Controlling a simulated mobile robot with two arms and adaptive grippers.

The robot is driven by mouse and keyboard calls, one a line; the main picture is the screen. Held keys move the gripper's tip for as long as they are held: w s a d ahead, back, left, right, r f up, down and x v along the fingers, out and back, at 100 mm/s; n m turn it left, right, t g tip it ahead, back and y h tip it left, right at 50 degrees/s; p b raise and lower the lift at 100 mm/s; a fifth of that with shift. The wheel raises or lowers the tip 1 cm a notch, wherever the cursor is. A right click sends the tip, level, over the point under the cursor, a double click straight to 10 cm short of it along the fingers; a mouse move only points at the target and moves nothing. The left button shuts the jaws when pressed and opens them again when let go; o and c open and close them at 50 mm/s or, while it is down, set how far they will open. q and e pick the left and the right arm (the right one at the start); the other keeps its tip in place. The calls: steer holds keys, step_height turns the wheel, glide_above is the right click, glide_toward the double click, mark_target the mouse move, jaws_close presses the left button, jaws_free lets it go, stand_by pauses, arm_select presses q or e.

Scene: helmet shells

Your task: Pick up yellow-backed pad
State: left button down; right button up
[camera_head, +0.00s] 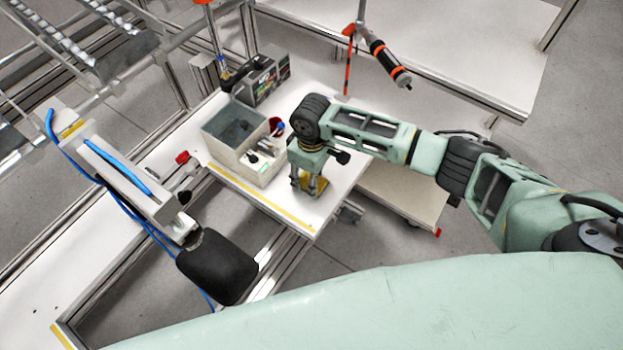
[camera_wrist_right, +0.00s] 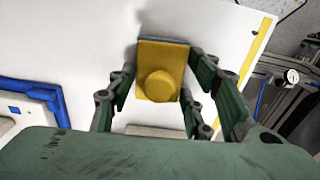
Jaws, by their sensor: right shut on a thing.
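I cannot tell whether the pad touches the table. My left gripper is not in view.
A partitioned grey bin (camera_head: 232,130) with small items stands left of my right gripper. A dark toolbox-like case (camera_head: 262,78) is behind it. An orange-and-black tool (camera_head: 385,60) hangs above the back. A black padded fixture (camera_head: 217,266) stands front left.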

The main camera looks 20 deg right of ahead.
steer(key=shift+r, duration=0.3)
steer(key=r, duration=0.1)
steer(key=r+b, duration=0.1)
steer(key=r, duration=0.1)
steer(key=shift+s+d+r+b, duration=0.2)
steer(key=shift+d+r+b, duration=0.1)
steer(key=shift+r, duration=0.05)
steer(key=s+d+r+b, duration=0.2)
steer(key=s+d+r, duration=0.4)
steer(key=s+d, duration=0.1)
steer(key=shift+s+d+r, duration=0.3)
steer(key=shift+d+r, duration=0.05)
steer(key=shift+d, duration=0.1)
steer(key=o, duration=0.6)
steer(key=c, duration=0.5)
steer(key=shift+a, duration=0.1)
